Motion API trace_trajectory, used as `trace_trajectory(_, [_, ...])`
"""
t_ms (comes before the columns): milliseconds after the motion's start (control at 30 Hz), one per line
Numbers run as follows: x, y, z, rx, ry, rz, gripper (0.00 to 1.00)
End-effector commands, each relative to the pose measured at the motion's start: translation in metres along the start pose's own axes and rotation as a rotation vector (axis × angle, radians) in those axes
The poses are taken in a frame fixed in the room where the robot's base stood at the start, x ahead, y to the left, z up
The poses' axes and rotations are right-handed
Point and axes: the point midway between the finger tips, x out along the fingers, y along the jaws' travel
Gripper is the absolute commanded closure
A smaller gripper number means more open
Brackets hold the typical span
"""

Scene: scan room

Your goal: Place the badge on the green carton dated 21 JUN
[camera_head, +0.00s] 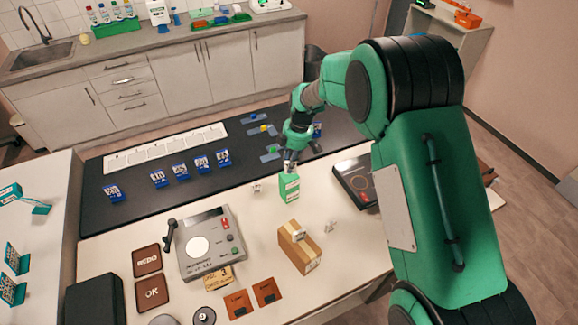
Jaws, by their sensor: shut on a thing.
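A green carton (289,187) stands upright on the pale table near the dark mat's front edge. Its printed date is too small to read. My gripper (290,166) points down right at the carton's top. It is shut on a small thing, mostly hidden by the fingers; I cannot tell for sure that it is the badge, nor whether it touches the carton. Small white pieces stand on the table, one left of the carton (256,188) and one to its front right (330,227). Another white piece (299,235) sits on a brown carton (298,250).
A grey device with a lever (209,245) stands left, a dark device (357,181) right. REDO (147,261) and OK (152,292) pads lie front left.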

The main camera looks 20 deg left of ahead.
Motion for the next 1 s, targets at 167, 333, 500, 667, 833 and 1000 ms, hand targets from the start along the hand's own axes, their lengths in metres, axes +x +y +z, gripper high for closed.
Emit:
trace_trajectory(167, [0.001,0.017,-0.003,-0.001,0.000,0.001,1.00])
trace_trajectory(333, [0.002,0.021,-0.004,-0.001,0.000,0.000,1.00])
trace_trajectory(500, [0.002,0.021,-0.004,0.000,0.000,0.001,1.00])
trace_trajectory(667, [0.004,0.021,-0.004,0.000,0.000,0.000,1.00])
trace_trajectory(833, [0.018,0.020,-0.002,0.000,0.000,-0.002,1.00])
trace_trajectory(1000, [0.034,0.021,0.001,0.000,0.000,0.000,1.00])
